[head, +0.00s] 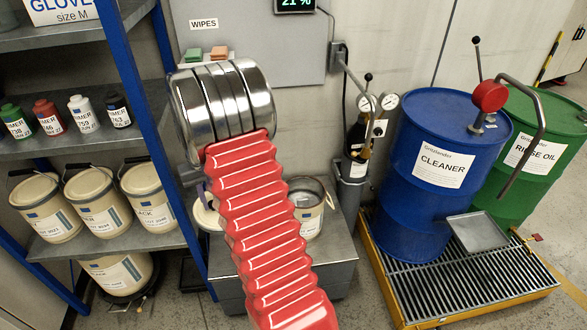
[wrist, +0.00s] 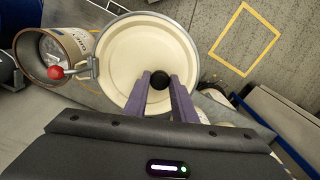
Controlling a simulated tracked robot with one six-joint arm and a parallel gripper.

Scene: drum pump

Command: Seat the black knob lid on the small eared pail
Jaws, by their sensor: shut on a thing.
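The cream round lid (wrist: 128,50) with a black knob (wrist: 159,80) fills the middle of the wrist view. My gripper (wrist: 160,76) is shut on the knob, with one purple finger on each side of it. In the head view a cream sliver of the lid (head: 206,217) shows left of my red arm, which hides most of it and the gripper. An open pail (head: 310,225) with a grey inside stands on the grey cabinet, right of my arm. An open pail (wrist: 52,45) also shows left of the lid in the wrist view, its near rim close to the lid's edge. I cannot tell the height gap.
A red ball on a metal lever (wrist: 57,72) shows beside the lid. Shelves with lidded pails (head: 95,200) stand left of the grey cabinet (head: 330,270). The blue drum (head: 425,215) and green drum (head: 545,115) stand right on a yellow grated pallet (head: 455,295).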

